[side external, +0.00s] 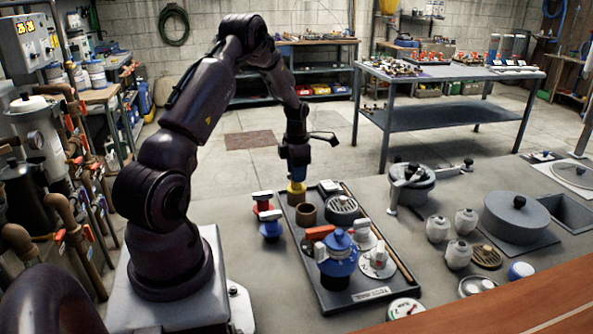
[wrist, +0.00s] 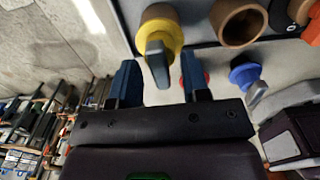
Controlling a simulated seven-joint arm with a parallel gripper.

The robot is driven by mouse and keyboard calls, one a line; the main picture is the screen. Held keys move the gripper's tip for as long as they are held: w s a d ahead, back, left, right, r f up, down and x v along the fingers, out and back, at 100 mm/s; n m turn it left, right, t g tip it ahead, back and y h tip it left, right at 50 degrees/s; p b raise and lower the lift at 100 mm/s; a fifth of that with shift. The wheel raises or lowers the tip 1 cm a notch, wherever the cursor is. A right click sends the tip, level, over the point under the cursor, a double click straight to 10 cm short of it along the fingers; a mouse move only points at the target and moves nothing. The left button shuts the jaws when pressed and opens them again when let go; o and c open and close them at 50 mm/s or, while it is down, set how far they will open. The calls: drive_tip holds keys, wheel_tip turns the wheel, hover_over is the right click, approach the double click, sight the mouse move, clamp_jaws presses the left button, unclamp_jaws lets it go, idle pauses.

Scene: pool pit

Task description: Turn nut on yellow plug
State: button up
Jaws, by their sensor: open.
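The yellow plug (side external: 297,190) stands at the back-left end of the dark tray, beside a brown open cup (side external: 306,214). In the wrist view the yellow plug (wrist: 172,30) has a grey tab-like nut (wrist: 158,62) sticking out from its face. My gripper (side external: 296,180) is directly over the plug, pointing down. In the wrist view my gripper (wrist: 159,66) is open, with one blue finger on each side of the grey nut. Gaps show between the fingers and the nut, so it is not gripped. In the side view the fingers hide the nut.
The tray (side external: 335,302) also holds a blue capped fitting (side external: 338,262), a round grate (side external: 342,208) and red-handled valves. Blue and red valves (side external: 270,228) stand left of it. A lidded pot (side external: 412,185) and grey jars are to the right.

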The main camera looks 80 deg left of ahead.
clamp_jaws()
